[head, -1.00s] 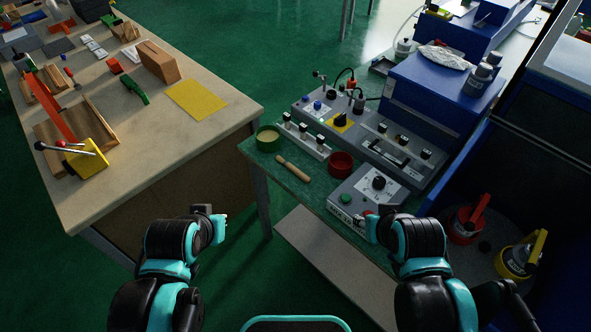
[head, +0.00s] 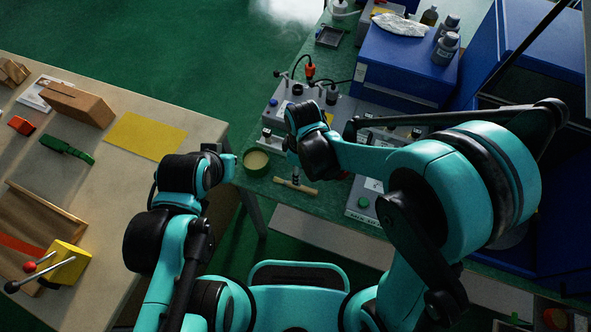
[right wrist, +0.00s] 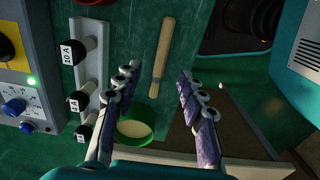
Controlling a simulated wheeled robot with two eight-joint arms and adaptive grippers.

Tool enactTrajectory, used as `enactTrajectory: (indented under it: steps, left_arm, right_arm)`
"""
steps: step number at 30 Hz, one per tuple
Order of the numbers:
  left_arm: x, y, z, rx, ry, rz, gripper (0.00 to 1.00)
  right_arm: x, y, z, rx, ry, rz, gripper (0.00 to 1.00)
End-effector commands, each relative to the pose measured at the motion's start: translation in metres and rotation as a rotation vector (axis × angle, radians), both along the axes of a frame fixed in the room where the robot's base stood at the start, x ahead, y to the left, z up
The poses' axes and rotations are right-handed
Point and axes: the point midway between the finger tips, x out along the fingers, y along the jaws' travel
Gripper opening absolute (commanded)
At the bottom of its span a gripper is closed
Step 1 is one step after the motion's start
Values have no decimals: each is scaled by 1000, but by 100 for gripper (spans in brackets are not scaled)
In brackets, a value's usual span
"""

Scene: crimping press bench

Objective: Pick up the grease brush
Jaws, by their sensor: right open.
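The grease brush (head: 303,187), a slim light-wood stick, lies on the green top of the press bench. It shows in the right wrist view (right wrist: 163,55), running lengthwise between the fingers' directions. My right gripper (right wrist: 157,74) is open and empty, its two fingers spread on either side of the brush's lower end; the exact gap above the bench is unclear. In the head view the right gripper (head: 294,168) hangs over the brush and hides part of it. My left gripper (head: 225,162) is near the left table's edge, away from the brush; its jaws are unclear.
A green cup with cream-coloured contents (head: 256,160) stands close to the brush. A row of black knobs on a light strip (right wrist: 90,80) and a control box (right wrist: 22,98) stand to the left in the wrist view. The left table holds a yellow sheet (head: 145,136).

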Motion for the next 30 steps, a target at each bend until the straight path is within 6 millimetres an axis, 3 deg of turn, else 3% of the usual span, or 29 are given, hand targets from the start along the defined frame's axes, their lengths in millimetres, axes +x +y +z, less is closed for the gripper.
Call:
enactTrajectory:
  steps: [13,19,27,28,30]
  left_arm:
    - [0,0,-19,0,0,0,0]
    - [0,0,-36,0,0,0,0]
    - [0,0,-36,0,0,0,0]
    - [0,0,-36,0,0,0,0]
    - [0,0,-36,0,0,0,0]
  right_arm:
    - [-2,2,-45,-5,10,22,40]
    - [-3,0,-77,-4,10,21,40]
    - [-3,0,-81,-5,9,21,40]
    - [-3,0,-81,-5,9,21,38]
    - [-3,0,-81,-5,9,21,19]
